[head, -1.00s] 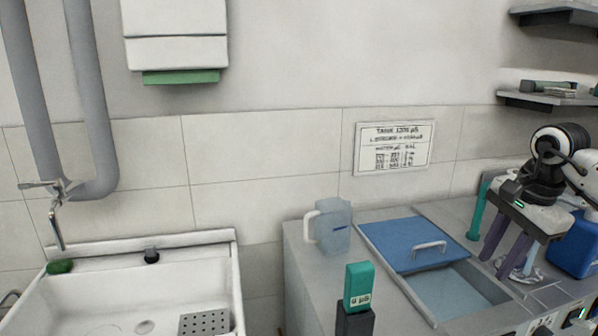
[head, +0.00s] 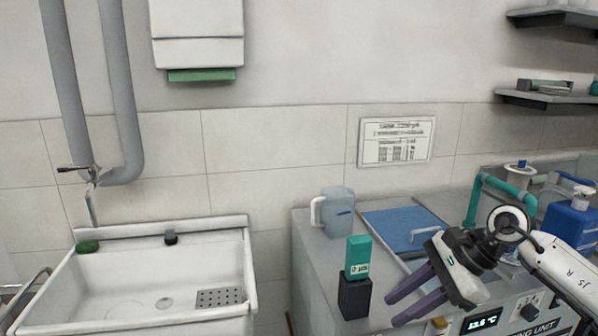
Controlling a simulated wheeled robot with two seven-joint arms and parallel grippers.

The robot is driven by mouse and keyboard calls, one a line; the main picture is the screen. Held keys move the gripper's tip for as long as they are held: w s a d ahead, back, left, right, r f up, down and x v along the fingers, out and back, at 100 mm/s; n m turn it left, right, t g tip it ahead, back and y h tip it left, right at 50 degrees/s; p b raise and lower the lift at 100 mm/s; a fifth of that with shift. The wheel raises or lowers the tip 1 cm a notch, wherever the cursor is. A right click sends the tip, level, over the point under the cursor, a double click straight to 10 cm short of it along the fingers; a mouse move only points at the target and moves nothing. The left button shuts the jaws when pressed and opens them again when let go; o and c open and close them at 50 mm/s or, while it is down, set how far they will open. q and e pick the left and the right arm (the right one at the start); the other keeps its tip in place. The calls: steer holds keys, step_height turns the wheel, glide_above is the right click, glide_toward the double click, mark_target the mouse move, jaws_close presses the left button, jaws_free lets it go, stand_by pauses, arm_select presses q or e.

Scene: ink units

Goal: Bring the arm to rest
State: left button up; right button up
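My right gripper (head: 391,311) is in the lower right, in front of the counter unit. Its two purple fingers point left and slightly down and stand apart, with nothing visible between them. My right arm (head: 560,268) comes in from the right edge. The gripper is to the right of a black block (head: 354,298) that holds a teal-topped piece (head: 358,257), apart from both in the picture. My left gripper is not in view.
The counter carries a pitcher (head: 338,212) and a tank with a blue lid (head: 392,219), partly hidden by my arm. A teal pipe (head: 474,200) and a blue bottle (head: 568,228) stand at the right. A white sink (head: 130,287) is at the left.

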steer(key=s+a+m+t+y, duration=0.25)
steer(key=a+m+y, duration=0.3)
steer(key=a, duration=0.35)
steer(key=s+a+m+t+y, duration=0.1)
steer(key=s+a+m+y, duration=0.25)
steer(key=a+m, duration=0.4)
steer(key=s+d+f+m+t+h, duration=0.2)
steer(key=d+f+m+t+h, duration=0.45)
steer(key=m, duration=0.85)
steer(key=s+d+f+m+t+h, duration=0.2)
steer(key=d+f+m+t+h, duration=0.15)
steer(key=f+m, duration=0.85)
steer(key=s+d+f+m+g+h, duration=0.2)
steer(key=s+f+m, duration=0.4)
steer(key=s, duration=0.3)
steer(key=s+d+f+m+g+h, duration=0.1)
steer(key=s+f+m+g, duration=0.4)
steer(key=s, duration=0.4)
steer(key=shift+d+f+m+h, duration=0.4)
steer(key=shift+f+m, duration=0.3)
steer(key=shift+m, duration=0.4)
